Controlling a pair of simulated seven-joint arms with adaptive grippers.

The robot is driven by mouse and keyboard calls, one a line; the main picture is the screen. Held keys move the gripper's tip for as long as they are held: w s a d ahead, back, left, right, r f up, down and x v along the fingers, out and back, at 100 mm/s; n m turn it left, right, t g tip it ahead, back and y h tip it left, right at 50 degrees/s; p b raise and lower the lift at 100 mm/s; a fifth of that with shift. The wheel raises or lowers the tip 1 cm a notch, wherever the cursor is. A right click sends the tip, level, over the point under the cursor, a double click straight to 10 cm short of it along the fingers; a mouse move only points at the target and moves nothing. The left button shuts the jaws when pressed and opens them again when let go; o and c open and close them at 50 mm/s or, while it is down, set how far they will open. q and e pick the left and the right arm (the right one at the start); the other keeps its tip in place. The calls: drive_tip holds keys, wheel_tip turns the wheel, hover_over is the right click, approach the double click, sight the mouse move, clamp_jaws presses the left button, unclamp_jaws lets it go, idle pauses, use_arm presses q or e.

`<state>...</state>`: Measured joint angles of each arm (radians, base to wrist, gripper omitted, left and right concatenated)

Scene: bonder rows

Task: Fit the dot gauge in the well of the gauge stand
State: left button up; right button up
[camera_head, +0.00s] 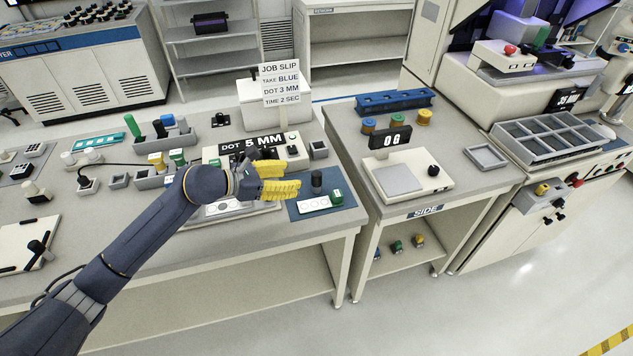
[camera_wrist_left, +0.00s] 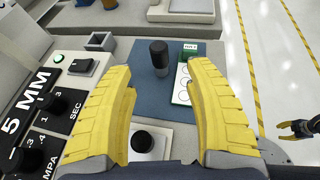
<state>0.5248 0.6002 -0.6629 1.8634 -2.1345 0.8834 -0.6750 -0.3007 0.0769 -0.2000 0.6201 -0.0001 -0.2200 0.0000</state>
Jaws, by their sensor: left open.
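My left gripper (camera_head: 289,178) is open and empty, beside a blue mat (camera_head: 345,188) at the bench's right end. An upright dark cylinder (camera_head: 316,181) stands on the mat, beyond the fingertips; in the left wrist view the cylinder (camera_wrist_left: 159,54) shows between the fingers (camera_wrist_left: 160,80). Beside it are a white strip with circles (camera_head: 313,204) and a small labelled green block (camera_head: 337,196). I cannot tell for certain which of these is the dot gauge or the stand, and no well shows clearly. A yellow-fingered gripper, apparently my right (camera_wrist_left: 292,126), is far right in the wrist view.
A machine reading "DOT 5 MM" (camera_head: 252,146) stands behind my left gripper, with a job slip (camera_head: 281,86) above. A small square grey tray (camera_head: 319,149) is behind the mat. A black knob (camera_wrist_left: 142,142) lies below the fingers. A gap separates the side table (camera_head: 470,190).

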sight(317, 173)
use_arm(q)
drive_tip(key=shift+x, duration=4.85)
drive_tip(key=shift+w+r, duration=0.1)
drive_tip(key=shift+r, duration=0.05)
clamp_jaws()
